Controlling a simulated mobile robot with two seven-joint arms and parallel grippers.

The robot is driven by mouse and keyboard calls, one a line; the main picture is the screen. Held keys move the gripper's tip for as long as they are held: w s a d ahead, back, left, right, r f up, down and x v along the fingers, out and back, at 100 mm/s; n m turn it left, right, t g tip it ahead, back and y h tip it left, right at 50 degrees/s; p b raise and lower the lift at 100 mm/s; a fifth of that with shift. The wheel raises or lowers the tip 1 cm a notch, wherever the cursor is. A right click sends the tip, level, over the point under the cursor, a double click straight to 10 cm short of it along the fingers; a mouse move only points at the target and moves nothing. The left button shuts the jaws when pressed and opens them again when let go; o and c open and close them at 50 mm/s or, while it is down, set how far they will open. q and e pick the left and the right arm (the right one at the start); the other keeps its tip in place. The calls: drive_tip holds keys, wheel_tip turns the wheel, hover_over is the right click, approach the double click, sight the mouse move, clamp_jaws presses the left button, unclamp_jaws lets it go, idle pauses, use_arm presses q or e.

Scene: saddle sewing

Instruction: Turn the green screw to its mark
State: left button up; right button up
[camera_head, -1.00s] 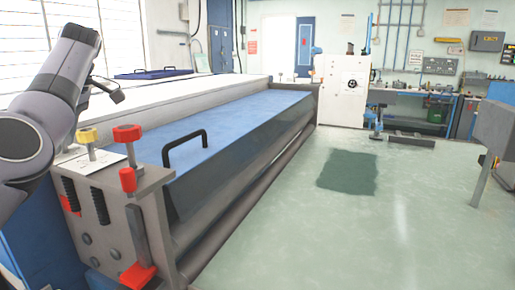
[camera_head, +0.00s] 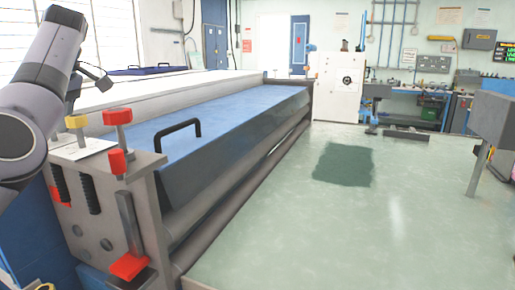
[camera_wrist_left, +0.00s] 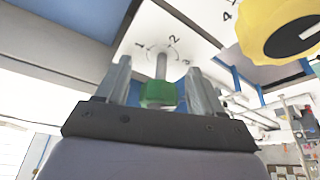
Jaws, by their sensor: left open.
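The green screw (camera_wrist_left: 158,94) shows in the left wrist view as a green block on a thin grey shaft, which meets a white plate (camera_wrist_left: 200,50) bearing the numerals 1, 2 and 3. My left gripper (camera_wrist_left: 161,80) is open, with one finger on each side of the green screw; I cannot tell whether either finger touches it. In the head view my left arm (camera_head: 50,75) comes in from the left, and I cannot make out the green screw there. My right gripper is not in view.
A yellow knob (camera_wrist_left: 280,28) stands close by at the upper right of the left wrist view. In the head view a red knob (camera_head: 118,117) and a red handle (camera_head: 128,266) are on the machine's end plate. A black handle (camera_head: 178,136) rises from the blue cover (camera_head: 230,120). Floor is open to the right.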

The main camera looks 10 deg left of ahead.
use_arm(q)
drive_tip(key=shift+f+m+t+b, duration=0.15)
drive_tip(key=shift+m+t+b, duration=0.15)
drive_tip(key=shift+m+b, duration=0.8)
drive_tip(key=shift+m+t+b, duration=0.4)
drive_tip(key=shift+m+b, duration=0.1)
drive_tip(key=shift+b, duration=0.15)
drive_tip(key=shift+m, duration=0.6)
drive_tip(key=shift+r, duration=0.2)
